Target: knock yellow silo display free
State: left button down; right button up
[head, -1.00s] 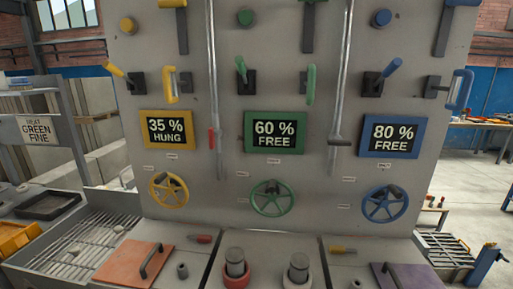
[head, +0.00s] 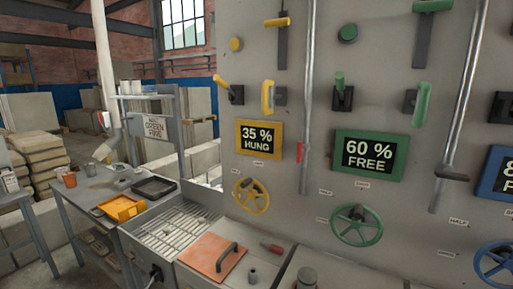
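The yellow-framed silo display (head: 259,141) is on the upright grey panel and reads "35 % HUNG". Above it are a yellow lever (head: 221,81), a yellow handle (head: 268,97) and a yellow knob (head: 236,44). A yellow handwheel (head: 251,196) is below it. The green display (head: 368,154) to its right reads "60 % FREE". The blue display (head: 497,173) is cut off by the right edge. I make out neither of my grippers in the head view.
An orange-brown lid (head: 211,258) with a dark handle covers part of the bench under the panel, beside a metal grate (head: 172,232). A sign (head: 155,129) reads "NEXT GREEN FINE".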

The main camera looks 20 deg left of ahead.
aim_at(235, 44)
jog(key=k+j+z, duration=0.1)
jog(key=j, duration=0.3)
jog(key=k+j+z, duration=0.15)
jog(key=j, duration=0.2)
jog(key=j+z, duration=0.1)
jog(key=j, duration=0.3)
jog(key=k+j+z, duration=0.15)
jog(key=j, duration=0.2)
jog(key=k+j+z, duration=0.1)
jog(key=j, duration=0.25)
jog(key=k, duration=0.05)
